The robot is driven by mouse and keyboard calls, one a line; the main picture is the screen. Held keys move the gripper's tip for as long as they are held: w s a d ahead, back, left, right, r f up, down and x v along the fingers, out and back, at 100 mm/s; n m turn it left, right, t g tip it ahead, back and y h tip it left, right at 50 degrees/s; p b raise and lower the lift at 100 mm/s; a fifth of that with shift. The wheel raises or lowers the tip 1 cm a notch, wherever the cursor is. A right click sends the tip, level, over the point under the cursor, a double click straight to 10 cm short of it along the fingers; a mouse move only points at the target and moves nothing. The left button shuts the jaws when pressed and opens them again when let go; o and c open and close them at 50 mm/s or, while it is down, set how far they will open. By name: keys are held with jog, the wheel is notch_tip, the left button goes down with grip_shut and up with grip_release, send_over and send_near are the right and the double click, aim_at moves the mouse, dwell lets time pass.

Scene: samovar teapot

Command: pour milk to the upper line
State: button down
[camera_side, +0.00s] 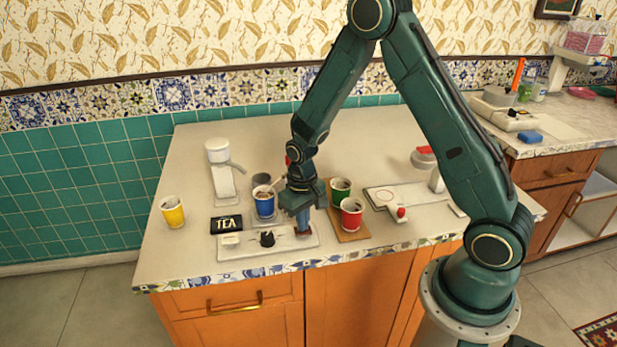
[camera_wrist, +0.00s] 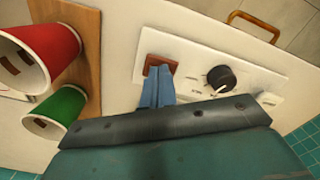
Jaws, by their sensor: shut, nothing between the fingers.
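My gripper (camera_side: 304,222) is shut and empty, pointing down over the white control panel (camera_side: 238,252) at the counter's front. In the wrist view its blue fingers (camera_wrist: 158,82) reach to the red-brown switch (camera_wrist: 160,66) and cover part of it; I cannot tell if they press it. A black knob (camera_wrist: 221,79) sits beside the switch. A blue cup (camera_side: 264,206) with dark contents and a stick stands behind the panel. A red cup (camera_side: 352,216) and a green cup (camera_side: 341,190) stand on a brown board. I cannot identify milk.
A white dispenser with a spout (camera_side: 220,170) stands at the back left. A yellow cup (camera_side: 172,212) stands at the far left, with a black TEA sign (camera_side: 226,224) to its right. A white device with a red knob (camera_side: 401,212) lies at the right.

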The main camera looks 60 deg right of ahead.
dwell(0.3)
jog(key=shift+r, duration=2.5)
jog(key=shift+r, duration=0.1)
jog(key=shift+r, duration=0.2)
jog(key=s+a+r+n+t, duration=0.1)
jog(key=s+a+r+t, duration=0.1)
jog(key=s+r, duration=0.6)
jog(key=s+a+r+n+t, duration=0.15)
jog(key=s+r, duration=0.35)
jog(key=r, duration=0.7)
jog(key=s+a+r+t, duration=0.1)
jog(key=s+r+t, duration=0.1)
jog(key=s, duration=0.6)
jog(key=shift+a+r, duration=0.4)
jog(key=shift+r, duration=0.05)
